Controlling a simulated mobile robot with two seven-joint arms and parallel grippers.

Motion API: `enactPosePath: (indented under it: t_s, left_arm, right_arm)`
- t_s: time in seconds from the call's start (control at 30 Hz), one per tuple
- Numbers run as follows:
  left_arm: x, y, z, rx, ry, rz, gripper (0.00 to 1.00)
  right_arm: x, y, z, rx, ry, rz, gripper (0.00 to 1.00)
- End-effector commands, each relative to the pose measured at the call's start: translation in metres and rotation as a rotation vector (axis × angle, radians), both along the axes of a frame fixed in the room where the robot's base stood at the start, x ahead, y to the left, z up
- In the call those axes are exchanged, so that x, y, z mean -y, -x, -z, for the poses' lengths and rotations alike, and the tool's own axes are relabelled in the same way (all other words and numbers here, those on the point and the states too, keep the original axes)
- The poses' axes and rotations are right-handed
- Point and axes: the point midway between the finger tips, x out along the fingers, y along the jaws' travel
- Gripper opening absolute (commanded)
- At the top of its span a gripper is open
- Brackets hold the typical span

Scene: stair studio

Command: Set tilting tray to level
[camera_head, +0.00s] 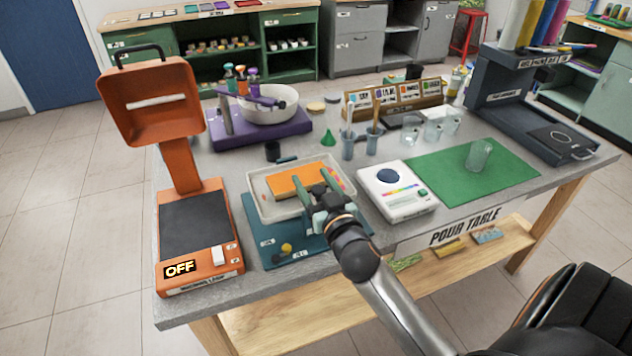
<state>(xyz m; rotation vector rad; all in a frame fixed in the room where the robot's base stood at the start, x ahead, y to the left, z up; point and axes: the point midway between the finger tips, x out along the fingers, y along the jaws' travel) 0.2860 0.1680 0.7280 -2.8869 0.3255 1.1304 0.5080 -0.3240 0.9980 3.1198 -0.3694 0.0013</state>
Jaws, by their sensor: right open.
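The tilting tray (262,209) is a pale shallow tray on a teal base (268,230) near the front of the pour table. An orange slab (287,183) lies in it. I cannot tell from this view how far the tray is tilted. A small yellow knob (287,247) and a dark knob sit on the base's front left, near white labels. My right gripper (318,186) is open over the tray's front right side and hides that corner. I cannot tell whether it touches the tray. My left gripper is not in view.
An orange lamp unit (194,232) marked OFF stands left of the tray. A white scale-like device (396,195) is close on the right, then a green mat (455,178) with a glass beaker (478,155). Two grey cups (348,146) with sticks and a purple stand (262,132) are behind.

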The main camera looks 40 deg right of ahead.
Motion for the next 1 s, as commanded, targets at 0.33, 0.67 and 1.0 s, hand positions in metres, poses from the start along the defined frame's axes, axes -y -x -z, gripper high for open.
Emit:
enactPosePath:
  t_s: [0.33, 0.67, 1.0]
  left_arm:
    - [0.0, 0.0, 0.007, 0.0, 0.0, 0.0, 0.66]
    - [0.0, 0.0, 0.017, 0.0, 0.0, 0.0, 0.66]
    - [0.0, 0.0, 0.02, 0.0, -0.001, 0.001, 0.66]
  right_arm:
    - [-0.011, 0.044, 0.003, -0.003, -0.004, 0.0, 0.65]
    - [-0.024, 0.102, 0.002, -0.002, -0.003, 0.002, 0.65]
    - [-0.029, 0.121, 0.0, 0.0, 0.0, 0.0, 0.65]
